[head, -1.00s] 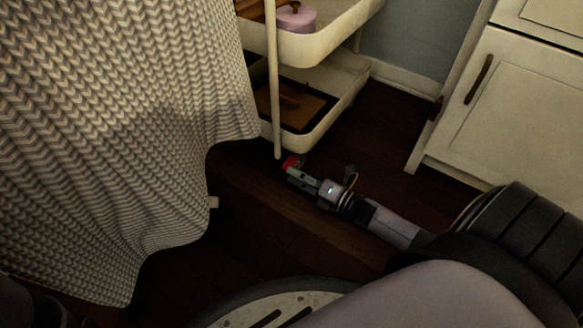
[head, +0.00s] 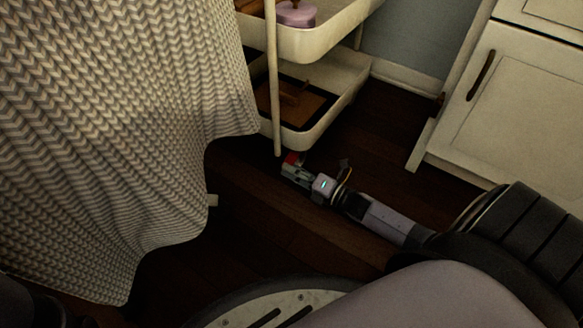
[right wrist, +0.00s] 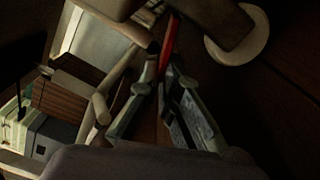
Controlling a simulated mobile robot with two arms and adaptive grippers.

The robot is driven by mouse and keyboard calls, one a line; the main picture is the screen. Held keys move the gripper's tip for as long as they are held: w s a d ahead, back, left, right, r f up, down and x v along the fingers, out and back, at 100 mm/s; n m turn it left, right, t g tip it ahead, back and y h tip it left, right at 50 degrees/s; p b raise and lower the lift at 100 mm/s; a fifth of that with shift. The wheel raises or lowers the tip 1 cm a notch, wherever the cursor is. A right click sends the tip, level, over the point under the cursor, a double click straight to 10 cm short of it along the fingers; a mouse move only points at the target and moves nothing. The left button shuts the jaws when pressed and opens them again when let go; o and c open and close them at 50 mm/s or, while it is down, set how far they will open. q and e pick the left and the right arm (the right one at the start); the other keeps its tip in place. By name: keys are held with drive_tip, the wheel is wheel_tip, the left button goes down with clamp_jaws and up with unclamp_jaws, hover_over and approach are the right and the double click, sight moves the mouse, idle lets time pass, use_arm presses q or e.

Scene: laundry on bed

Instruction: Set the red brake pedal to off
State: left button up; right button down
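The red brake pedal (head: 291,158) shows as a small red patch low by the foot of the cream trolley (head: 335,125). In the right wrist view it is a narrow red strip (right wrist: 168,45) running down to my fingertips. My right gripper (head: 286,168) is low over the floor, right at the pedal. In the right wrist view its fingers (right wrist: 159,78) come together at the tips, at the lower end of the red strip. I cannot tell whether they pinch the pedal or only touch it. The pedal's far side is hidden. My left gripper is not in view.
A knitted blanket (head: 130,120) hangs at the left, close to the trolley. A white cabinet (head: 530,110) stands at the right. Dark wooden floor (head: 265,215) is open between them. A round cream part (right wrist: 240,38) sits just beyond the pedal in the wrist view.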

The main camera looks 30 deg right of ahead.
idle(0.4)
drive_tip(key=shift+a+r+m+p, duration=0.15)
drive_tip(key=shift+r+m+p, duration=0.3)
drive_tip(key=shift+m+p, duration=0.4)
drive_tip(key=r+m+p, duration=0.1)
drive_tip(key=m+p, duration=0.1)
drive_tip(key=p, duration=0.1)
drive_tip(key=shift+s+a+r+m+p, duration=0.1)
drive_tip(key=shift+r+m+p, duration=0.2)
drive_tip(key=shift+r+m, duration=0.1)
drive_tip(key=shift+d+r+m+p, duration=0.15)
drive_tip(key=shift+r+m+p, duration=0.3)
drive_tip(key=shift+m+p, duration=0.55)
drive_tip(key=shift+d+r+m+p, duration=0.1)
drive_tip(key=shift+r+m+p, duration=0.45)
drive_tip(key=shift+m, duration=0.6)
drive_tip(key=shift+f, duration=0.1)
drive_tip(key=c, duration=1.8)
unclamp_jaws()
